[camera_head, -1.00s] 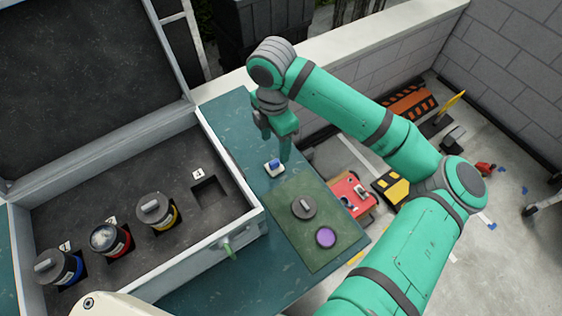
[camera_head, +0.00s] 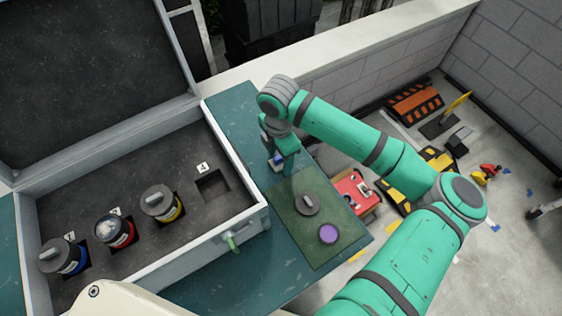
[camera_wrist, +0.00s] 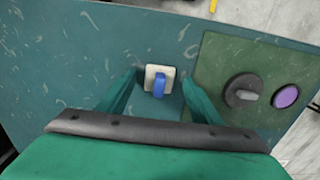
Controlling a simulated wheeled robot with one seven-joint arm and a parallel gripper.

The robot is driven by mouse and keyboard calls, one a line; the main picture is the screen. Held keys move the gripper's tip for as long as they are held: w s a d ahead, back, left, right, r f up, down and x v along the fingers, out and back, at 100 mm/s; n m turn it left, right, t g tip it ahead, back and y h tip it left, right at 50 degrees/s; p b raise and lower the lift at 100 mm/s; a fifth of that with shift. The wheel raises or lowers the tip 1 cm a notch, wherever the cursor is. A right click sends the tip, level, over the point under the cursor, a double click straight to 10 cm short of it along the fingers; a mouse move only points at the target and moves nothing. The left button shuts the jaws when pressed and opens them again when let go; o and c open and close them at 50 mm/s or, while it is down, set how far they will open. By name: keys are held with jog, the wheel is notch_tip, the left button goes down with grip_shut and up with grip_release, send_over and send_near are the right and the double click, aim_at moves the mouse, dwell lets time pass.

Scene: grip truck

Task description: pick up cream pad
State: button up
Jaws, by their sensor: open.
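My gripper (camera_wrist: 158,85) is open, with one green finger on each side of the pad. In the head view my gripper (camera_head: 281,163) points down over the pad, just left of the green mat. I cannot tell the exact gap between fingers and pad.
An open grey case (camera_head: 215,238) at left holds several canisters and an empty square recess (camera_head: 212,186). A low wall (camera_head: 345,48) runs behind the table.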

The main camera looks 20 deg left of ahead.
jog(key=c, duration=1.1)
jog(key=shift+c, duration=0.2)
jog(key=shift+r, duration=0.15)
jog(key=shift+r, duration=0.6)
jog(key=s+d+r, duration=0.5)
jog(key=s+r, duration=0.6)
jog(key=s, duration=0.2)
jog(key=shift+r, duration=0.3)
jog(key=shift+d, duration=0.1)
